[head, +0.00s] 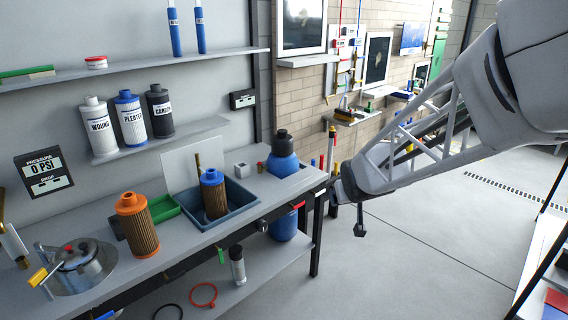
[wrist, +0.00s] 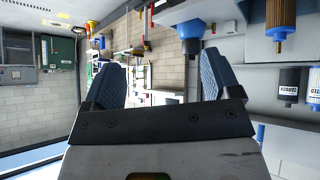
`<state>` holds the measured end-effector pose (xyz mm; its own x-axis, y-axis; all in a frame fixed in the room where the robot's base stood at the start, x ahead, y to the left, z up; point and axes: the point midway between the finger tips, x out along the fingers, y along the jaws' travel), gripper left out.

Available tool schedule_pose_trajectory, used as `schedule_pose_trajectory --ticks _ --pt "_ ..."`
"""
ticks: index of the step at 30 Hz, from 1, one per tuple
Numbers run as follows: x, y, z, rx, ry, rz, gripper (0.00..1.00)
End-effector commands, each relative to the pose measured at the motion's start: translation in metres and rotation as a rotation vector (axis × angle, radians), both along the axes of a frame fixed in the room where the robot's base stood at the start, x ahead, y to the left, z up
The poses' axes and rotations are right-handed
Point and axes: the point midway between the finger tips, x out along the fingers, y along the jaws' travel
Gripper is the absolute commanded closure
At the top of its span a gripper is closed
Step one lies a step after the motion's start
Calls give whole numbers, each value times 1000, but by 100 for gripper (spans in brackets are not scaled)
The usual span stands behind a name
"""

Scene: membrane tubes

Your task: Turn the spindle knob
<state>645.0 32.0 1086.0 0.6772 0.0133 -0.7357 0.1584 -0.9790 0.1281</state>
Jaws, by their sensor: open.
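A round steel vessel (head: 82,270) stands at the front left of the bench in the head view. Its lid carries a small red-topped knob (head: 69,248), and a yellow-ended handle (head: 38,277) sticks out at its left. I cannot tell for certain which part is the spindle knob. My gripper (head: 347,207) is beyond the bench's right end, well apart from the vessel. In the wrist view my gripper (wrist: 160,82) shows two blue-grey fingers spread wide, with nothing between them. The vessel is not visible in the wrist view.
On the bench (head: 205,240) stand an orange-capped filter (head: 138,225), a blue-capped filter (head: 213,195) in a dark tray (head: 245,203), and a blue bottle (head: 283,160). Labelled canisters (head: 130,117) stand on a shelf behind. Open floor (head: 420,240) lies right of the bench.

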Motion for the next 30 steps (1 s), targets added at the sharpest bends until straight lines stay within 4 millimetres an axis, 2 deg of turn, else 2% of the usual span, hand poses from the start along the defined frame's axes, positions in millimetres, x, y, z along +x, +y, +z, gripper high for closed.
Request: schedule_pose_trajectory --ticks 1,6,15,24,30 --pt "13 4 -7 1 -15 14 17" --pt "54 19 -27 9 -86 65 17" --pt "119 50 -68 38 -205 158 17" --pt "171 85 -118 88 -318 260 17" --pt "199 110 -154 134 -392 328 17"
